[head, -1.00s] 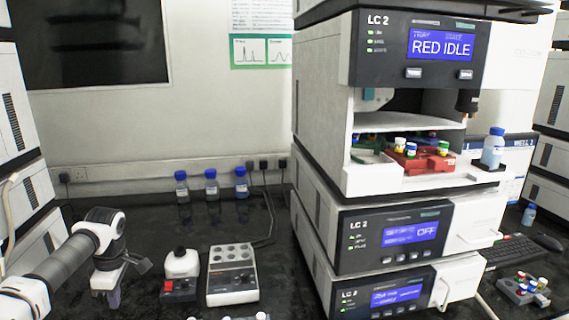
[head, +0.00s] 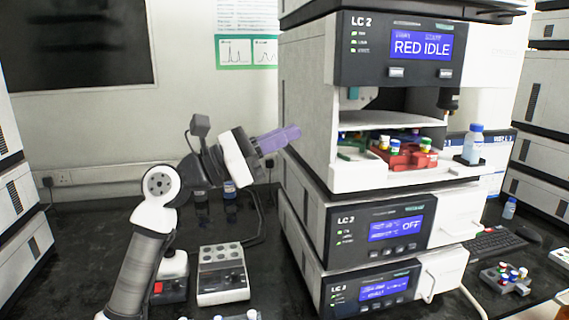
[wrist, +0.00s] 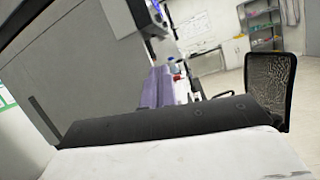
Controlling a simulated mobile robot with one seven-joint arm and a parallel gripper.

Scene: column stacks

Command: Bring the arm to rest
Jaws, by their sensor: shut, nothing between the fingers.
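My gripper (head: 280,139) is raised in the head view, with its purple fingers pointing right at the side of the LC 2 column stack (head: 305,110). The fingers also show in the wrist view (wrist: 158,88), close together with nothing between them. In the head view the fingertips overlap the left edge of the stack; I cannot tell whether they touch it. My arm rises from the lower left of the head view and bends at the wrist.
The open bay holds a red rack (head: 408,158) with vials. A blue-capped bottle (head: 472,146) stands on its ledge. A vortex mixer (head: 170,280) and a block heater (head: 222,273) sit on the dark bench below my arm. An office chair (wrist: 270,85) shows in the wrist view.

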